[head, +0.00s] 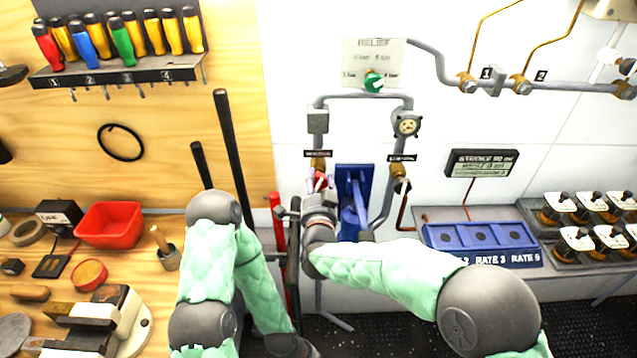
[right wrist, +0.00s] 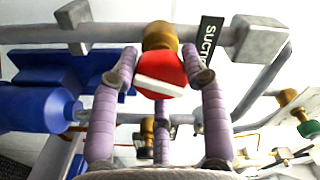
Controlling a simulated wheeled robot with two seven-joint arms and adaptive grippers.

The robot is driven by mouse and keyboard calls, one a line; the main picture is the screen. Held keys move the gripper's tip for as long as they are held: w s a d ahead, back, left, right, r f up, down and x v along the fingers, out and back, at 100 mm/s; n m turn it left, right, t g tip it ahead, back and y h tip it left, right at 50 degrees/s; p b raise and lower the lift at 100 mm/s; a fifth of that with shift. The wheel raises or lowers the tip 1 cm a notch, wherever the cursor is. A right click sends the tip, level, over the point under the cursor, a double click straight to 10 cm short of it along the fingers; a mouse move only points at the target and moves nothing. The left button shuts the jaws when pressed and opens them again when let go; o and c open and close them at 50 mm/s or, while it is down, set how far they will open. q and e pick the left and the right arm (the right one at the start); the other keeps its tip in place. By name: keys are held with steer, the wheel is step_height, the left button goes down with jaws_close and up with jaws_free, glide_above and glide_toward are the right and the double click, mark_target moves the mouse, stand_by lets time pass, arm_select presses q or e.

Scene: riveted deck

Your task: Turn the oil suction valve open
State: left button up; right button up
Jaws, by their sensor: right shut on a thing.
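The oil suction valve has a round red knob with a white bar (right wrist: 162,75) on a brass body (right wrist: 160,37). In the right wrist view the white bar lies nearly level, tilted slightly down to the right. A dark label reading "SUCTI..." (right wrist: 209,38) is beside it. In the head view the red knob (head: 321,181) shows under its small label, partly covered by my right gripper (head: 319,190). My right gripper (right wrist: 162,78) is shut on the knob, one finger on each side.
A blue pump (head: 353,200) stands just right of the valve. Pipes frame both. Tall dark rods (head: 232,150) and a red bar (head: 277,235) stand on the left.

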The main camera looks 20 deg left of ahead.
steer(key=shift+n+p, duration=0.45)
steer(key=shift+n, duration=1.75)
steer(key=o, duration=1.2)
steer(key=shift+c, duration=0.2)
steer(key=v, duration=1.2)
